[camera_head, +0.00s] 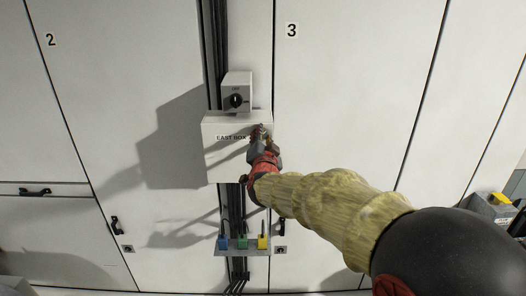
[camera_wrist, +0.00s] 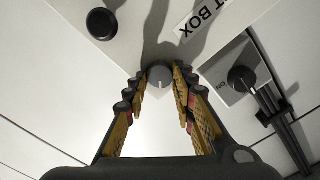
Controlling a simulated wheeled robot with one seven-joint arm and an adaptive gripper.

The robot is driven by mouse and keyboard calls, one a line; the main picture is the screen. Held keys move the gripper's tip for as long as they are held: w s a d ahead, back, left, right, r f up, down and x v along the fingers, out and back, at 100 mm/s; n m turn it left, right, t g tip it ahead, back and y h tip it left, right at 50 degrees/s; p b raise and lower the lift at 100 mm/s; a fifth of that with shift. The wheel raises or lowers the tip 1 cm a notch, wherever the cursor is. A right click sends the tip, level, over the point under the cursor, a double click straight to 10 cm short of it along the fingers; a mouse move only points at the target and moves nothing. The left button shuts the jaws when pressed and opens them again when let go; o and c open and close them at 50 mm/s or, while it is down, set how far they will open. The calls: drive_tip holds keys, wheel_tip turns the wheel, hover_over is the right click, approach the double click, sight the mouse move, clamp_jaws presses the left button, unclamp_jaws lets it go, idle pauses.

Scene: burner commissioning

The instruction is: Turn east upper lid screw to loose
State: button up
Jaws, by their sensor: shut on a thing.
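The east box (camera_head: 222,165) is a pale box on the cabinet front, labelled "EAST BOX". Its upper lid screw (camera_wrist: 160,76) is a round grey head with a light slot mark, at the lid's corner near the label. My gripper (camera_wrist: 160,80) is shut on this screw, with a finger on each side of it in the wrist view. In the head view my gripper (camera_head: 262,136) reaches the upper right of the box from the lower right and hides the screw.
A grey switch box (camera_head: 236,85) with a black knob sits just above the east box. A round black knob (camera_wrist: 101,24) sits on the lid. Blue (camera_head: 223,242), green (camera_head: 242,242) and yellow (camera_head: 262,242) items stand on a small shelf below.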

drive_tip(key=m+b, duration=0.4)
drive_tip(key=b, duration=0.1)
drive_tip(key=m+b, duration=0.2)
drive_tip(key=b, duration=0.1)
drive_tip(key=shift+f+m, duration=0.3)
drive_tip(key=m+b, duration=0.3)
drive_tip(key=b, duration=0.1)
drive_tip(key=shift+m, duration=0.3)
drive_tip(key=m+b, duration=0.3)
drive_tip(key=shift+m, duration=0.3)
drive_tip(key=m+b, duration=0.2)
drive_tip(key=m, duration=0.1)
drive_tip(key=shift+f+m, duration=0.1)
drive_tip(key=shift+m, duration=0.2)
drive_tip(key=m+b, duration=0.2)
drive_tip(key=m, duration=0.1)
drive_tip(key=shift+m+b, duration=0.3)
drive_tip(key=m+b, duration=0.2)
drive_tip(key=m, duration=0.1)
drive_tip(key=shift+f+m, duration=0.1)
drive_tip(key=shift+m, duration=0.2)
drive_tip(key=shift+a+m+b, duration=0.1)
drive_tip(key=shift+m+b, duration=0.65)
drive_tip(key=shift+m, duration=0.75)
